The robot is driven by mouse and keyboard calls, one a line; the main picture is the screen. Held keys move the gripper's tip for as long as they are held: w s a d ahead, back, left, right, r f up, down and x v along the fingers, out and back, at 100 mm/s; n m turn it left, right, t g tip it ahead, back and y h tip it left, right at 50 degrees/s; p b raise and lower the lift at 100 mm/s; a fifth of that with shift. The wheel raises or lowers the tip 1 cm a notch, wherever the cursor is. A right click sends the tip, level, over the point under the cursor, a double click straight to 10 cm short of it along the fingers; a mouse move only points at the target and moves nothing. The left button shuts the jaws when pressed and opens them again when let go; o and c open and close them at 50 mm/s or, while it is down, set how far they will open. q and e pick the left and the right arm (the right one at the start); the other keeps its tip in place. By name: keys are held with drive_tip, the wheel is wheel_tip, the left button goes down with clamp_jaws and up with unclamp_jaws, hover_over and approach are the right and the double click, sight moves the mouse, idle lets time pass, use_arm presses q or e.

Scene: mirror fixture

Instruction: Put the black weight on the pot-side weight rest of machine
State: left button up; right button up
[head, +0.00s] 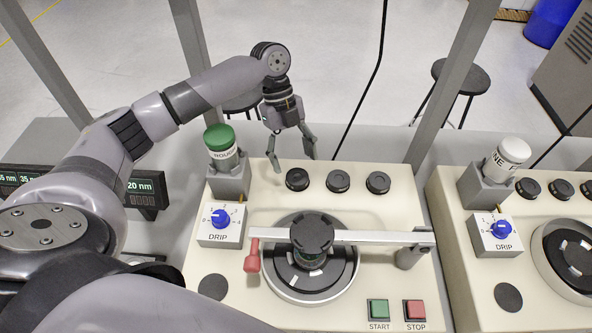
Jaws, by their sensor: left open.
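My left gripper (292,158) is open, fingers pointing down over the back edge of the machine (375,212). Nothing shows between its fingers. Just below the fingertips, three round black knob-like pieces stand in a row: left (297,179), middle (337,181) and right (378,182). A larger black knobbed piece (312,234) sits on the bar over the round plate. I cannot tell which black piece is the weight. A flat dark disc (212,287) lies at the machine's front left, bare on top. My right gripper is not in view.
A green-capped pot (221,146) stands in a holder left of the gripper. A pale bar (375,237) with a red handle (252,256) crosses the plate. Grey posts (446,85) rise behind. A second machine (462,225) stands at right.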

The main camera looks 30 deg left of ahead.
use_arm(q)
drive_tip(key=b+v, duration=0.1)
drive_tip(key=v, duration=0.6)
drive_tip(key=shift+r, duration=0.25)
